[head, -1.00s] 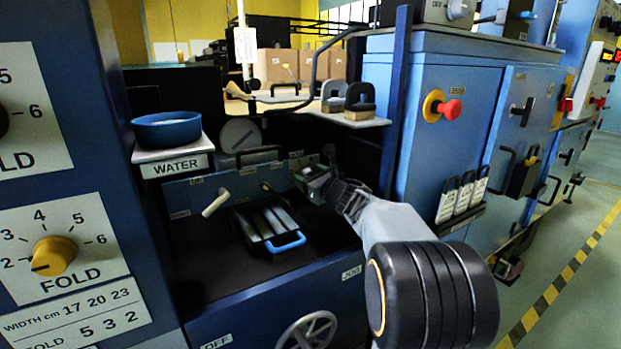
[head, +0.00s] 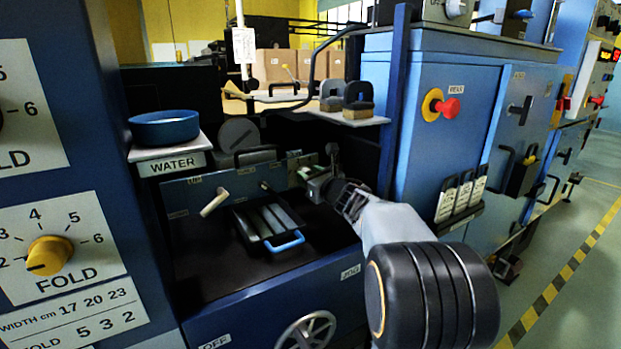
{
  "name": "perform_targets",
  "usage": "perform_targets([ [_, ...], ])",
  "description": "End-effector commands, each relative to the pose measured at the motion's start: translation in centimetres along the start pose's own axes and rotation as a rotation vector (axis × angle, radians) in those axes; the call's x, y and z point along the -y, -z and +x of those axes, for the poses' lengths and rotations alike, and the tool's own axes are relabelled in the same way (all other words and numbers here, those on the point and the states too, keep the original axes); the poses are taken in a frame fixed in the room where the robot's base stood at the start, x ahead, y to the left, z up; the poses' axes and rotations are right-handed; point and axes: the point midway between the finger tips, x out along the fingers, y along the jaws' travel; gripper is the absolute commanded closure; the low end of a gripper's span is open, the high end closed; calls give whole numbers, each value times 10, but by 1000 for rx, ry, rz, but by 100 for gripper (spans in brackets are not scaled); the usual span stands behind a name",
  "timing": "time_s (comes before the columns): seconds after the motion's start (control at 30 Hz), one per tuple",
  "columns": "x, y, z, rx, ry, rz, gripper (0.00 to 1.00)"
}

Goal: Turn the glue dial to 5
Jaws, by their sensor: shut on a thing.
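My gripper (head: 317,186) is at the right end of the low blue control panel (head: 228,186), above the dark machine bed. It is shut on a small part there that it mostly hides; by its place this seems to be the glue dial, but its pointer and numbers cannot be read. The yellow dial (head: 48,256) on the left cabinet is marked FOLD, not glue, and is apart from my gripper.
A black tray with a blue handle (head: 285,241) lies on the bed left of my gripper. A pale lever (head: 214,203) sticks out of the panel. A blue water bowl (head: 165,128) stands on a shelf. A blue cabinet with a red button (head: 449,106) stands close on the right.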

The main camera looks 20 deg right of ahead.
Motion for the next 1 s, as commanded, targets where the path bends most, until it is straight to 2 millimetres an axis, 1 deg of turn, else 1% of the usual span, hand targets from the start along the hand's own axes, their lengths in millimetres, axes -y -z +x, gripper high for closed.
perform_targets([
  [0.03, -4, 2, 1, 4, -9, 28, 82],
  [0.3, -4, 2, 1, 18, -8, 221, 82],
  [0.53, -5, 1, 1, 28, -7, 357, 82],
  [0.8, -5, 0, 1, 35, -7, 446, 82],
  [1.0, -5, 0, 2, 37, -7, 465, 82],
])
